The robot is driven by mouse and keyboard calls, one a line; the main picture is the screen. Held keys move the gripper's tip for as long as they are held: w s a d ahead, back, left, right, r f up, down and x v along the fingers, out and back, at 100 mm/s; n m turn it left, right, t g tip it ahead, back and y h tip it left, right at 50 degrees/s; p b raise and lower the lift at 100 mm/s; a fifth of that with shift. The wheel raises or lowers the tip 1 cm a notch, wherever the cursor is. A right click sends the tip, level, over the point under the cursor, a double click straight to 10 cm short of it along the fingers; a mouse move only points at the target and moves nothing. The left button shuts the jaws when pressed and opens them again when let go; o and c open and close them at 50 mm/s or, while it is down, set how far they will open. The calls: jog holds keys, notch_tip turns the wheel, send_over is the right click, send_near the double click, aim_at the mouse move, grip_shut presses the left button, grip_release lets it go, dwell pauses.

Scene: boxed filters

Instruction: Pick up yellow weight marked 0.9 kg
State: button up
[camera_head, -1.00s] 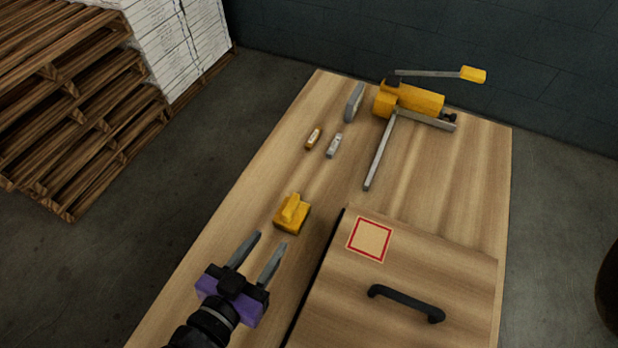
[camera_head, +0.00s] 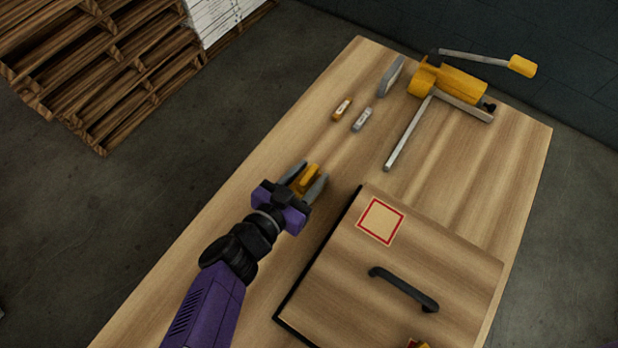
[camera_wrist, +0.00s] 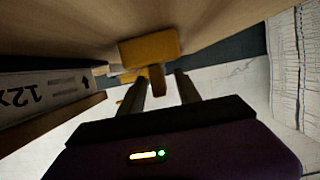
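The yellow weight (camera_head: 310,178) sits on the wooden table, left of the hinged-looking wooden panel. It has a block base and a raised narrow grip; no 0.9 kg marking is readable. My gripper (camera_head: 312,172) is at the weight, its two grey fingers on either side of the raised grip. In the wrist view the weight's base (camera_wrist: 150,48) shows beyond the fingers, and its grip (camera_wrist: 157,79) stands between them with gaps on both sides. My gripper is open. The palm partly hides the weight in the head view.
The wooden panel (camera_head: 340,270) has a black handle (camera_head: 404,289) and a red-outlined square (camera_head: 380,221). Farther back are a small yellow-brown block (camera_head: 342,109), a small grey block (camera_head: 362,119), a grey plate (camera_head: 391,76) and a yellow tool with metal bars (camera_head: 450,84). Pallets (camera_head: 110,90) stand left.

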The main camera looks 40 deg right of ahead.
grip_shut()
jog(key=shift+d+r, duration=0.1)
dwell(1.3)
